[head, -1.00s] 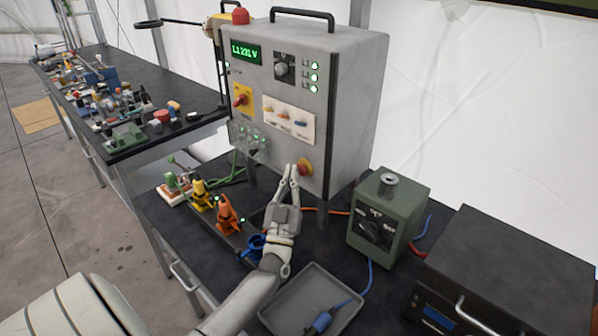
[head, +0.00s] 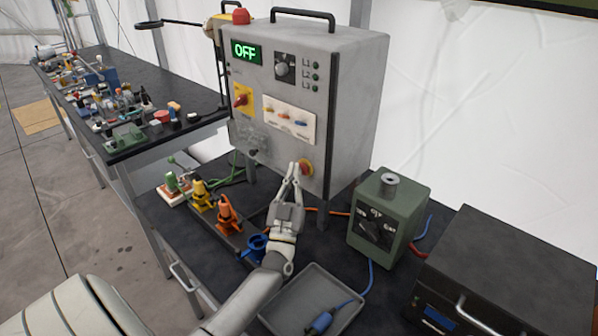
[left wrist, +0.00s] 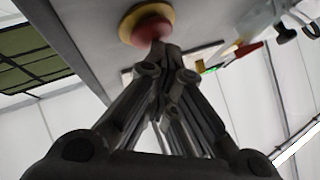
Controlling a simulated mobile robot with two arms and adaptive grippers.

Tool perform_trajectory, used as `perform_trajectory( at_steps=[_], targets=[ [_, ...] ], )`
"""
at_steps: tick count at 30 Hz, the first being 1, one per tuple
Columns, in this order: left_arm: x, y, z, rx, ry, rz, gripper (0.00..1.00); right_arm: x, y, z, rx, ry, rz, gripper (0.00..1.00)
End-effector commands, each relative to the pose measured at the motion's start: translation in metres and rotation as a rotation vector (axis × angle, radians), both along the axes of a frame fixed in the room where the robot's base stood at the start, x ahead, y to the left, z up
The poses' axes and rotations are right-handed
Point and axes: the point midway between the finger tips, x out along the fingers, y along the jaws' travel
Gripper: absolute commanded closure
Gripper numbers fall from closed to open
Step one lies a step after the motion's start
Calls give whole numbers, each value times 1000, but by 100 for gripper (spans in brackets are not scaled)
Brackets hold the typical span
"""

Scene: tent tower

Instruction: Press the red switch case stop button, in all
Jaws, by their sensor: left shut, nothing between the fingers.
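The grey switch case (head: 345,110) stands on the dark bench. Its display (head: 246,52) reads OFF in green, and the lamps at its upper right look dark. The red stop button (head: 306,168) on a yellow base sits low on its front face. My left gripper (head: 294,166) is shut and empty, its fingertips at the button's left edge. In the left wrist view, the stop button (left wrist: 147,26) is just beyond the shut fingertips (left wrist: 160,45), which overlap it and seem to touch it. My right gripper is in neither view.
Coloured plugs (head: 203,196) stand left of my arm, with a blue ring-shaped connector (head: 254,247) beside it. A grey tray (head: 285,312) lies in front. A green box (head: 388,220) and a black case (head: 515,265) stand to the right. A cluttered table (head: 175,135) is behind left.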

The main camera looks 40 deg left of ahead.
Motion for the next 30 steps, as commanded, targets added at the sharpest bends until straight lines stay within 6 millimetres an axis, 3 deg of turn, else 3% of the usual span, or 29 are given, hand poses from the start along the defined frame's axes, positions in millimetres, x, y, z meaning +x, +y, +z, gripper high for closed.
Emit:
perform_trajectory(
  at_steps=[30],
  targets=[
    [-27,2,0,0,2,-1,100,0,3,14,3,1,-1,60]
  ],
)
